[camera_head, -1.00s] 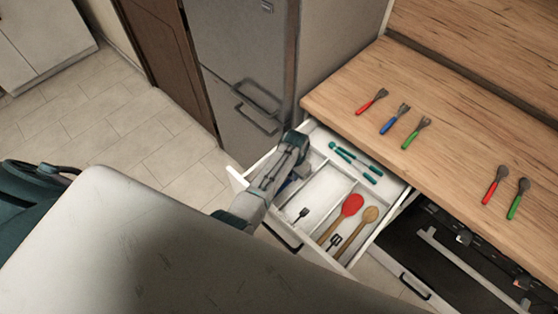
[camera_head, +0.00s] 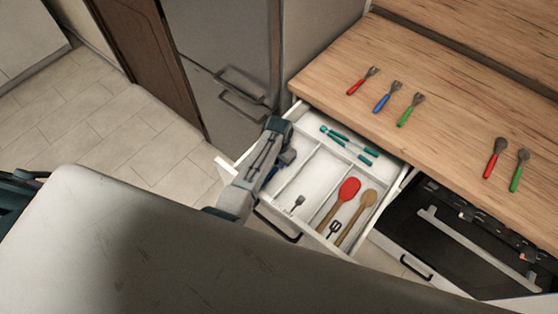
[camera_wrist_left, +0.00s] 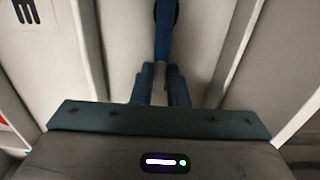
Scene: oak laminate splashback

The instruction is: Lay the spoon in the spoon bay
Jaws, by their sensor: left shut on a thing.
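My left gripper (camera_head: 284,160) is over the left part of the open drawer (camera_head: 281,204). In the left wrist view the gripper (camera_wrist_left: 160,80) is shut on a blue handle (camera_wrist_left: 164,38), taken as the spoon's. In the head view a bit of blue (camera_head: 270,174) shows beside the gripper. A long pale bay (camera_wrist_left: 122,45) lies below it between dividers; whether the spoon touches the floor I cannot tell. My right gripper is not in view.
The bay to the right has a black fork mark (camera_head: 298,202). Further right lie a red spoon (camera_head: 349,189) and a wooden spoon (camera_head: 368,199). Teal utensils (camera_head: 346,142) lie at the back. Several coloured-handle utensils, including a blue fork (camera_head: 387,98), lie on the wooden counter (camera_head: 447,130).

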